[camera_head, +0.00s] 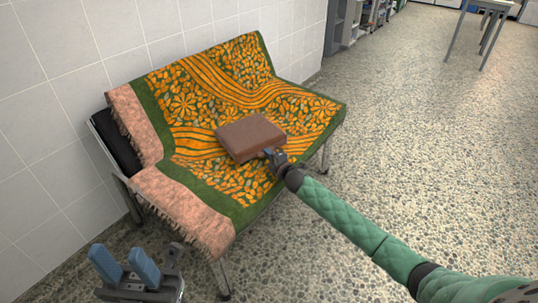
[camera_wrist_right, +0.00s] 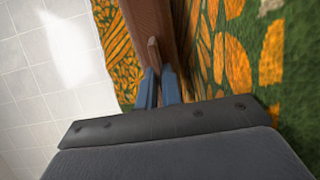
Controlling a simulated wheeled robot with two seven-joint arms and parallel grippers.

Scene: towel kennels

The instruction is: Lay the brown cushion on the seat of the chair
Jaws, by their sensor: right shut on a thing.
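The brown cushion (camera_head: 250,136) is a flat block over the middle of the chair's seat; it also shows in the right wrist view (camera_wrist_right: 133,20). My right gripper (camera_head: 270,154) is shut on its near edge, with the blue fingers (camera_wrist_right: 160,88) on either side of it. The chair (camera_head: 118,142) is wide, with a dark frame and metal legs, and stands against the wall. A green and orange patterned towel (camera_head: 215,100) with pink ends covers its back and seat. I cannot tell whether the cushion touches the towel. My left gripper (camera_head: 122,258) is open and empty, left of the chair's front.
A white tiled wall (camera_head: 45,65) runs behind the chair. A grey shelf (camera_head: 348,22) stands beyond it, and a table (camera_head: 485,8) is at the back right. The speckled floor (camera_head: 430,130) to the right is clear.

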